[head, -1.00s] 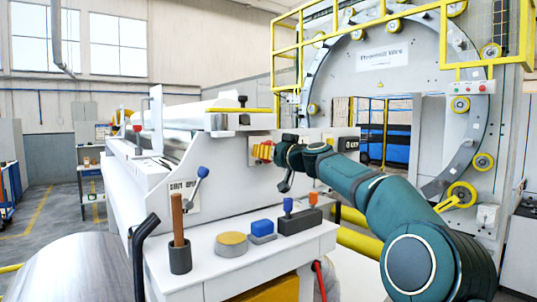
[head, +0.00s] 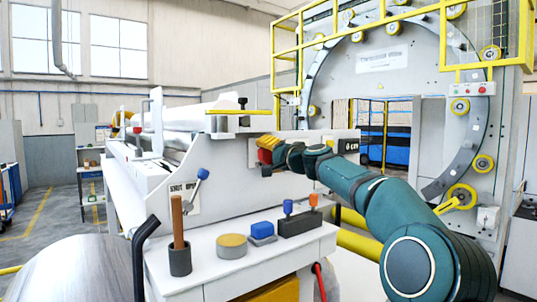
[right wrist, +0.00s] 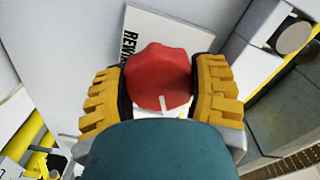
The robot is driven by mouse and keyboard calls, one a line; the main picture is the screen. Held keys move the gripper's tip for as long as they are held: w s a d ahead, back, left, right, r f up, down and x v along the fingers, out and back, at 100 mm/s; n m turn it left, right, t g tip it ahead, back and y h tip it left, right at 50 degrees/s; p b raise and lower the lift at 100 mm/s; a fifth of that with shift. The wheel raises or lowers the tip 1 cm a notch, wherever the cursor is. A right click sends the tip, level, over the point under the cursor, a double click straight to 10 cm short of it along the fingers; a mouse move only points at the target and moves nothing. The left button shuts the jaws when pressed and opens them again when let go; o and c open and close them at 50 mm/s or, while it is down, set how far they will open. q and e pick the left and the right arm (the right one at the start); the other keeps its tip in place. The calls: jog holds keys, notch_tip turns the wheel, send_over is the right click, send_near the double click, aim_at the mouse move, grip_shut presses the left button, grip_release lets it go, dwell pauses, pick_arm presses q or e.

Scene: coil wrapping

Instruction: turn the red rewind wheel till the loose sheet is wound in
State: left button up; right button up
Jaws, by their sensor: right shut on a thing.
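The red rewind wheel (right wrist: 158,78) shows in the right wrist view, a lobed knob with a white pointer mark, on a white plate lettered "REW". My right gripper (right wrist: 158,88) has its two yellow-padded fingers on either side of the wheel and is shut on it. In the head view my right gripper (head: 266,150) is at the machine's side panel, and the wheel is mostly hidden there. The pale sheet (head: 222,104) lies along the top of the machine; its loose end cannot be made out. My left gripper is not in view.
A white shelf (head: 215,277) in front holds a yellow-topped puck (head: 232,245), a blue block (head: 262,232) and a dark box with small levers (head: 300,222). A blue-knobbed lever (head: 198,187) stands on the panel. A large ring machine (head: 400,90) stands behind.

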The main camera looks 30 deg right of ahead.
jog(key=m+p, duration=0.1)
jog(key=m, duration=0.4)
jog(key=shift+m, duration=0.3)
jog(key=m+p, duration=0.1)
jog(key=m, duration=0.4)
jog(key=shift+p, duration=0.3)
jog(key=shift+m, duration=0.4)
jog(key=o, duration=1.3)
jog(key=shift+c, duration=0.2)
